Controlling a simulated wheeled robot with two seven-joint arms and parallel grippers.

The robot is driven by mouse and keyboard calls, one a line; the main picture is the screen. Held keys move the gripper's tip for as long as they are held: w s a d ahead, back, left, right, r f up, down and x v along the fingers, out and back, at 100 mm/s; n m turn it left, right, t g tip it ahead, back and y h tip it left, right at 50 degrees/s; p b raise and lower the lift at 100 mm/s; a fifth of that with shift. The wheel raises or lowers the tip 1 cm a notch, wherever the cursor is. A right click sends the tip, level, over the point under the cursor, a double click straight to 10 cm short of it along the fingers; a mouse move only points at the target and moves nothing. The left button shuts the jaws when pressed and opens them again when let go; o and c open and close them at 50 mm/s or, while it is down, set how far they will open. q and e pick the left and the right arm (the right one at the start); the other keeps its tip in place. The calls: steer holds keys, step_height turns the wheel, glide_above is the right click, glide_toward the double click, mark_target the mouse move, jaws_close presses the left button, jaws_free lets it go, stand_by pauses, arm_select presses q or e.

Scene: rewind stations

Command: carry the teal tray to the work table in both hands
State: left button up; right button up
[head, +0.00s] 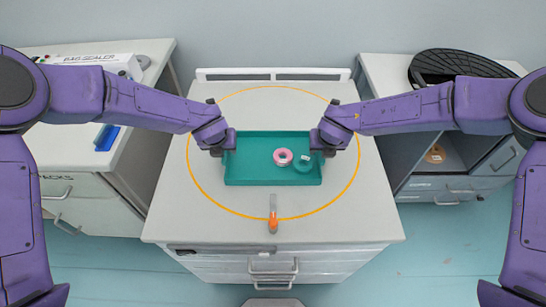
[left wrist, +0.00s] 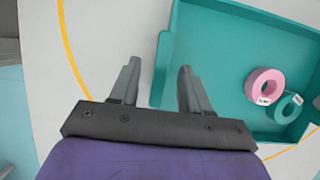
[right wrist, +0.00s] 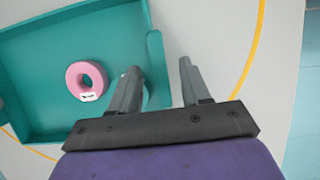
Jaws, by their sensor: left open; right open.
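The teal tray (head: 235,177) lies flat on the middle table inside an orange ring. It holds a pink ring-shaped roll (head: 283,157) and a teal roll (head: 304,163). My left gripper (head: 222,151) is open at the tray's left end. In the left wrist view the tray's end wall (left wrist: 163,60) shows between its fingers. My right gripper (head: 326,151) is open at the right end. In the right wrist view the tray's end wall (right wrist: 155,62) shows between its fingers. The right finger area partly hides the teal roll in the right wrist view. I cannot tell whether any finger touches the tray.
An orange-tipped tool (head: 273,215) lies in front of the tray. A bag sealer (head: 100,62) and a blue item (head: 106,138) are on the left counter. A black disc (head: 455,65) is on the right counter. The table around the tray is mostly clear.

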arm_select(q)
steer(key=shift+x, duration=1.15)
arm_select(e)
steer(key=shift+x, duration=1.1)
arm_select(q)
jaws_close()
arm_select(e)
jaws_close()
arm_select(q)
steer(key=shift+r, duration=0.15)
arm_select(e)
steer(key=shift+r, duration=0.1)
